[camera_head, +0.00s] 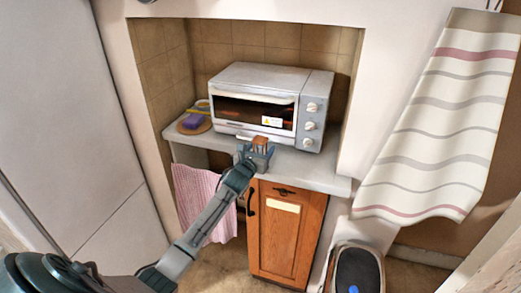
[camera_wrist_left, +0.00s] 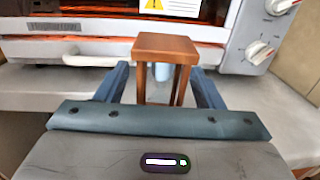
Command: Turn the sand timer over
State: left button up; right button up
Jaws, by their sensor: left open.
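The sand timer (camera_head: 260,142) has a brown wooden frame and stands upright on the grey counter in front of the toaster oven. In the left wrist view, the sand timer (camera_wrist_left: 165,50) shows its square wooden top, its posts and a bit of pale blue between them. My left gripper (camera_head: 259,152) reaches in from the front at the counter. In the left wrist view, the left gripper (camera_wrist_left: 163,90) is open, with one blue finger on each side of the timer. Small gaps seem to separate the fingers from the posts. The timer's foot is hidden by the gripper. My right gripper is not in view.
The toaster oven (camera_head: 265,100) stands close behind the timer in a tiled niche. A pink striped towel (camera_head: 205,200) hangs below. The counter (camera_head: 325,170) is clear to the right.

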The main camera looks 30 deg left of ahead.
pick_arm(q)
jog(key=shift+s, duration=0.1)
jog(key=s+d+b, duration=0.1)
jog(key=s+b, duration=0.1)
jog(key=s, duration=0.8)
jog(key=shift+s+d, duration=0.25)
jog(key=shift+d, duration=0.05)
